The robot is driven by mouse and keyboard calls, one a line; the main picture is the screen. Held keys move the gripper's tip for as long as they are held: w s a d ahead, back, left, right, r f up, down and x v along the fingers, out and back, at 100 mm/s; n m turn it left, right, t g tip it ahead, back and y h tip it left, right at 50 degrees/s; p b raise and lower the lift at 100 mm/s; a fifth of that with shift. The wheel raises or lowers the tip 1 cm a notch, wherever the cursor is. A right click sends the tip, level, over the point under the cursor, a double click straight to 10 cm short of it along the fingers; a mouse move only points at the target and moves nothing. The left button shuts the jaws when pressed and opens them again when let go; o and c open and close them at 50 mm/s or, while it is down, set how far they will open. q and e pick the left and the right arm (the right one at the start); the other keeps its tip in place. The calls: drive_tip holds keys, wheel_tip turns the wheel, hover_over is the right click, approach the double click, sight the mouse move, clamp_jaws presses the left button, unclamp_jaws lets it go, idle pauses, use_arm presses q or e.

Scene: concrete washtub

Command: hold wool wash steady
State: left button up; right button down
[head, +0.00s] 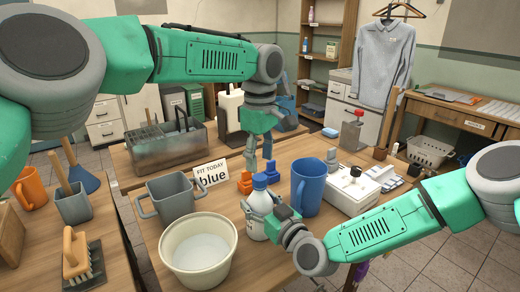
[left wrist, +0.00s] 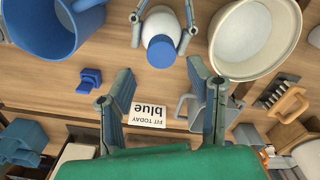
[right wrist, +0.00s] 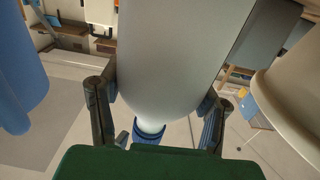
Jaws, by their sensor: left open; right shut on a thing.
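The wool wash is most likely the white bottle with a blue cap (head: 259,205), upright on the wooden table in the head view. My right gripper (head: 278,219) is shut on its body. The left wrist view shows the bottle from above, its blue cap (left wrist: 162,53) between the right gripper's two fingers. In the right wrist view the white bottle (right wrist: 175,55) fills the space between the fingers. My left gripper (head: 262,158) is open and empty above the table, behind the bottle. Its spread fingers (left wrist: 160,90) show in the left wrist view. The bottle's label cannot be read.
A cream basin (head: 200,250) stands left of the bottle and a blue jug (head: 308,186) right of it. A grey two-handled tub (head: 172,198) and a "blue" sign (head: 211,176) stand behind. A white box (head: 352,190) is farther right. A brush (head: 80,260) lies front left.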

sight(260, 177)
use_arm(q)
drive_tip(key=shift+f, duration=2.75)
drive_tip(key=shift+c, duration=0.3)
